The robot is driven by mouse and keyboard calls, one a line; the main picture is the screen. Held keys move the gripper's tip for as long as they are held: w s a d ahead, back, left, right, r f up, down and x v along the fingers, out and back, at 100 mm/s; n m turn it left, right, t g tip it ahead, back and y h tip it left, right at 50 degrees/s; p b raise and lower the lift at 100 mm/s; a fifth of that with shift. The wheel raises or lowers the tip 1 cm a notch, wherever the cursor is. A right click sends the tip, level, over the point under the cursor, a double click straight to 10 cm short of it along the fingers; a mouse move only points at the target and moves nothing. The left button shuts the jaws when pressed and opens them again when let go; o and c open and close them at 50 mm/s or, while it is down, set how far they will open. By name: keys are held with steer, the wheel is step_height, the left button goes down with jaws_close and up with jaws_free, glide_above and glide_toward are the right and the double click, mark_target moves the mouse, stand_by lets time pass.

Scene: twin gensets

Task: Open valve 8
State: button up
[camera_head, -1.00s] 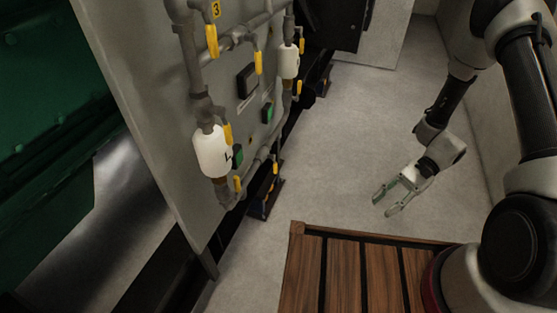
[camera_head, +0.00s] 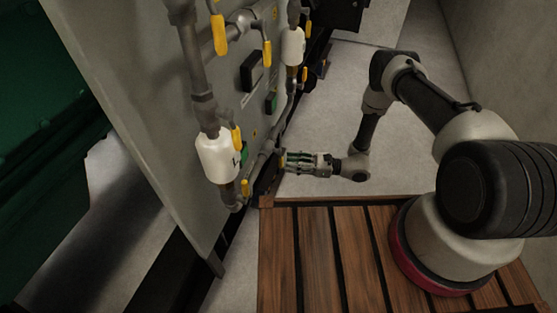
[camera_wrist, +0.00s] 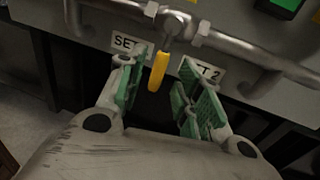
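In the wrist view a yellow valve handle (camera_wrist: 158,71) hangs down from a grey pipe fitting, between labels reading "SET" and, partly hidden, "T 2". No valve number is readable there, so I cannot tell whether it is valve 8. My gripper (camera_wrist: 155,92) is open, with its green-padded fingers on either side of the handle and a gap to it on both sides. In the head view my gripper (camera_head: 283,161) points left at the low part of the panel, close to the pipework. The handle at its tips is hard to make out there.
The grey panel (camera_head: 130,90) carries pipes, several other yellow handles (camera_head: 219,35) and white filter bowls (camera_head: 217,158). A horizontal pipe (camera_wrist: 240,45) runs above the gripper in the wrist view. A wooden slatted platform (camera_head: 310,250) lies below. The floor to the right is clear.

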mark_target(281, 159)
steer(key=shift+w+a, duration=0.2)
steer(key=shift+a, duration=0.95)
steer(key=shift+w+a, duration=0.15)
steer(key=shift+a, duration=0.95)
jaws_close()
